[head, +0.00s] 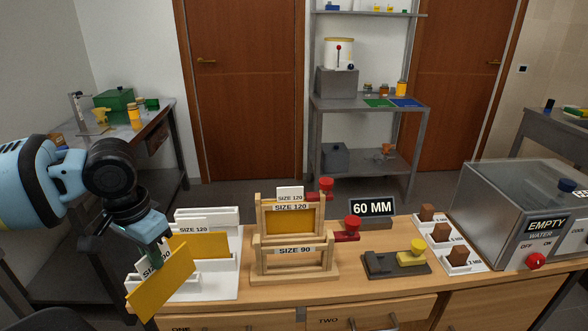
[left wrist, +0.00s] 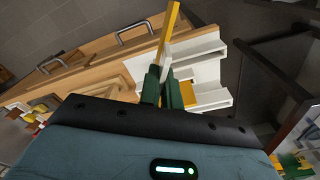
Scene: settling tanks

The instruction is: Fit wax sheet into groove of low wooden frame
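My left gripper (head: 160,250) is shut on a yellow wax sheet (head: 162,285) and holds it tilted above the front left of the table. In the left wrist view the sheet (left wrist: 169,28) shows nearly edge-on between the green fingers (left wrist: 163,88). The low wooden frame (head: 296,268), labelled SIZE 90, stands to the right, in front of a taller SIZE 120 frame (head: 263,218). The low frame looks empty; its groove is hard to make out. The taller frame holds a yellow sheet (head: 290,221). My right gripper is not in view.
A white slotted rack (head: 232,264) with another yellow sheet (head: 210,245) lies between my gripper and the frames. Red-knobbed clamps (head: 350,226) stand at the frames' right. A dark block with a yellow knob (head: 398,265), brown blocks (head: 457,256) and a grey tank (head: 500,210) are further right.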

